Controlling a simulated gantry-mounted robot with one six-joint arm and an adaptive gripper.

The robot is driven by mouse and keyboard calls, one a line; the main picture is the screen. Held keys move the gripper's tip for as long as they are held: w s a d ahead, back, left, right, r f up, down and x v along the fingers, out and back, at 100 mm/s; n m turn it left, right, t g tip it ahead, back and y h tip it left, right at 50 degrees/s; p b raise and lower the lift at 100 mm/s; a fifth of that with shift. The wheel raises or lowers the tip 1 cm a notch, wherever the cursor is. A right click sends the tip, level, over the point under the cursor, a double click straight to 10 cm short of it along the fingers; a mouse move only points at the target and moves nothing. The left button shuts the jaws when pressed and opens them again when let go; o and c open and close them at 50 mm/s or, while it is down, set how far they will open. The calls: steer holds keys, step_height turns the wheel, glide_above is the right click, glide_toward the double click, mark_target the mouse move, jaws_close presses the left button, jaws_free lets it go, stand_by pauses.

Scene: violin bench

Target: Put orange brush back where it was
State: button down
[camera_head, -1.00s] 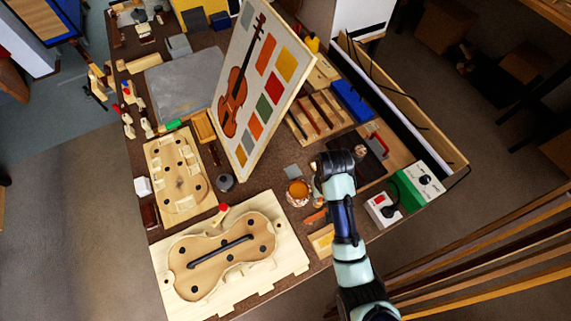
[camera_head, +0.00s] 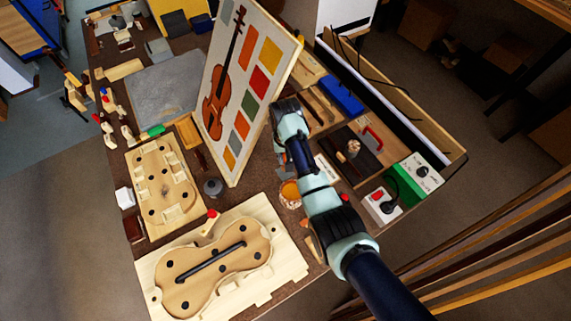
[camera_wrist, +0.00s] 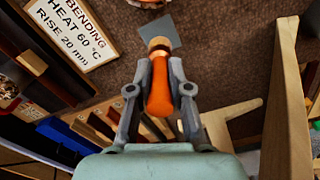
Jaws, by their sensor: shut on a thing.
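The orange brush (camera_wrist: 158,92) shows in the wrist view, with a rounded orange handle and a tan end pointing away from me. My gripper (camera_wrist: 159,72) is shut on the handle, one finger on each side. In the head view my arm hides most of the gripper, beside the lower right edge of the upright violin panel (camera_head: 232,125). The round amber pot (camera_head: 290,194) stands on the bench nearer the front, and its edge shows at the top of the wrist view (camera_wrist: 150,4).
A flat grey square (camera_wrist: 160,30) lies beyond the brush tip. A white bending sign (camera_wrist: 75,30) lies to the left. The violin panel's wooden edge (camera_wrist: 285,110) rises close on the right. Wooden slats and a blue block (camera_head: 343,95) lie behind my arm.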

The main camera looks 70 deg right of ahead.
steer(key=shift+w+d+f, duration=0.1)
steer(key=shift+w+f, duration=0.05)
steer(key=shift+f+b, duration=0.55)
steer(key=shift+f, duration=1.2)
steer(key=shift+f, duration=0.15)
steer(key=c, duration=1.1)
jaws_free()
step_height(320, 180, up, 12)
steer(key=p, duration=0.3)
steer(key=shift+p, duration=0.3)
